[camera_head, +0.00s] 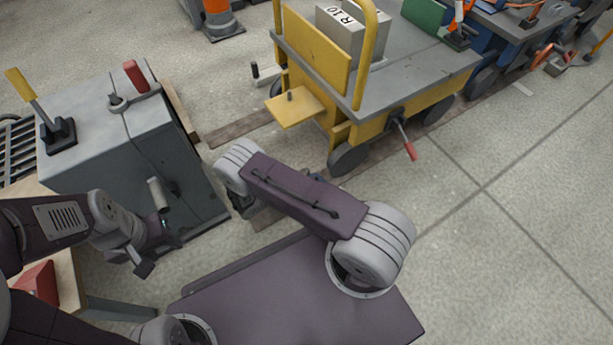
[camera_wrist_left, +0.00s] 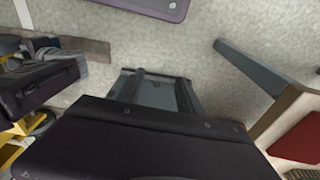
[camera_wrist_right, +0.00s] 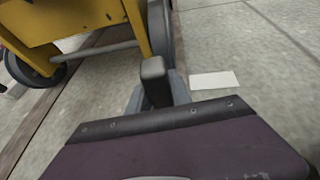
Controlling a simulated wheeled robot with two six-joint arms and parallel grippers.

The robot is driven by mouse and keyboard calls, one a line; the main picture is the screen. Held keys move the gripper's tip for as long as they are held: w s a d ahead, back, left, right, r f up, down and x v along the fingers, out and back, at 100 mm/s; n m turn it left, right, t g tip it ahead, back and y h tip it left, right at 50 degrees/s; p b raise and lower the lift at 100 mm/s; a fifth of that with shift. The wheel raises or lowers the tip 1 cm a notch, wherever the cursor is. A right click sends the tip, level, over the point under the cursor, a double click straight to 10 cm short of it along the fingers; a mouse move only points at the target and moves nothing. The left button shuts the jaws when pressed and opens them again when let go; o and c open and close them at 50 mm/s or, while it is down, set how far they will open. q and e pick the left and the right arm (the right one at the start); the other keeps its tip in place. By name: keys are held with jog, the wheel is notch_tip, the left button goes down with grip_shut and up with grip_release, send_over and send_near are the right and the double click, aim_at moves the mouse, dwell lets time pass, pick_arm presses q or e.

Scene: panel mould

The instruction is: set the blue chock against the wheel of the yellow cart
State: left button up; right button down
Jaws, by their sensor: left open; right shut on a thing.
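The yellow cart (camera_head: 345,95) stands on the floor at the upper middle of the head view. Its near wheel (camera_head: 348,158) is at its lower corner; a cart wheel (camera_wrist_right: 163,32) also shows in the right wrist view, just beyond my right gripper (camera_wrist_right: 154,82). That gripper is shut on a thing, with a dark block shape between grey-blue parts. I cannot make out the blue chock itself. In the head view my right gripper (camera_head: 243,205) is mostly hidden under my arm, left of the near wheel. My left gripper (camera_head: 157,254) is open and empty beside the grey cabinet.
A grey cabinet (camera_head: 120,150) with levers stands left of the cart. A blue cart (camera_head: 505,35) is behind the yellow one. A red-handled lever (camera_head: 405,138) sticks out from the cart's side. A white plate (camera_wrist_right: 213,80) lies on the floor.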

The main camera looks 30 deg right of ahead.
jog(key=shift+f, duration=0.25)
jog(key=c, duration=1.1)
grip_release()
jog(key=shift+a+r, duration=0.15)
jog(key=shift+a, duration=0.05)
jog(key=p+v, duration=0.4)
jog(key=v, duration=0.4)
jog(key=shift+s+a+r+p, duration=0.15)
jog(key=shift+s+a+p, duration=0.05)
jog(key=shift+a+p, duration=0.1)
